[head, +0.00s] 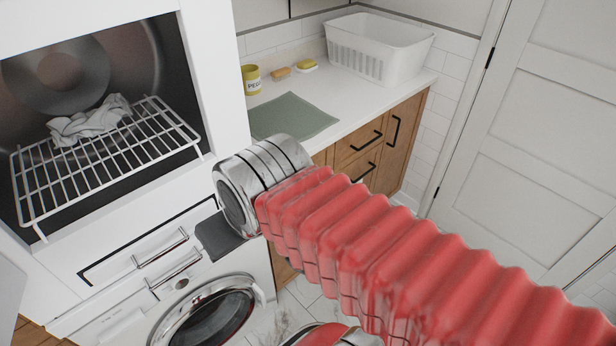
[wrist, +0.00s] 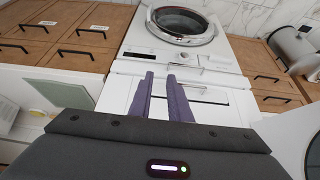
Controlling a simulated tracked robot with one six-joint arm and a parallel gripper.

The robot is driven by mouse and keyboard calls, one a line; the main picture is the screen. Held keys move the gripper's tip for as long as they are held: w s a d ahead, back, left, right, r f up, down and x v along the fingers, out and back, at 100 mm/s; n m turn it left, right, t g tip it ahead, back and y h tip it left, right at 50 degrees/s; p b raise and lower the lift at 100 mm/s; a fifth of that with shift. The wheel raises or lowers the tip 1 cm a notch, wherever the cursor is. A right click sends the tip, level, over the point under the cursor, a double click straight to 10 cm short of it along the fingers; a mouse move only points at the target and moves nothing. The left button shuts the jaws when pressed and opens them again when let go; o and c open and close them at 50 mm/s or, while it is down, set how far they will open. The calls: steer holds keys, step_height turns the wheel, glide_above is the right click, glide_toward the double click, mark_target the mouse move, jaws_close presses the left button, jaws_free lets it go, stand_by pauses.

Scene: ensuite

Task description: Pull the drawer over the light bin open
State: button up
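My gripper (head: 218,236) is in front of the white laundry unit, right of its bar handles in the head view. In the wrist view its two purple fingers (wrist: 160,76) are parallel with a gap between them, open and empty. They point over a white front panel (wrist: 205,95) with a bar handle (wrist: 186,66). In the head view an upper bar handle (head: 160,248) and a lower bar handle (head: 175,268) sit between the dryer and washer. Wooden drawers (head: 362,140) with black handles are under the counter. I cannot tell which drawer is over a light bin; no bin is clearly identifiable.
An open dryer with a wire rack (head: 100,160) and a cloth (head: 90,122) is above; a washer (head: 210,315) is below. The counter holds a white basket (head: 380,50), a green mat (head: 292,117) and a yellow tin (head: 252,80). A door (head: 540,130) is at right.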

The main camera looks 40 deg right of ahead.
steer(key=shift+w, duration=0.1)
steer(key=w+d+m+g, duration=0.2)
steer(key=w+d+m, duration=0.7)
steer(key=w+d, duration=0.55)
steer(key=w+d+f+m, duration=0.2)
steer(key=d+f+m, duration=0.1)
steer(key=d, duration=0.4)
steer(key=w+d+f+m+g, duration=0.1)
steer(key=w+d+f+m, duration=0.1)
steer(key=d+f, duration=0.4)
steer(key=w+d+f+m, duration=0.2)
steer(key=d+f, duration=0.3)
steer(key=d, duration=0.5)
steer(key=shift+w+d+f+m, duration=0.15)
steer(key=shift+w+m, duration=0.2)
steer(key=shift+m, duration=0.45)
steer(key=shift+f, duration=0.1)
steer(key=x, duration=1.3)
steer(key=shift+s+f, duration=0.15)
steer(key=shift+f, duration=0.2)
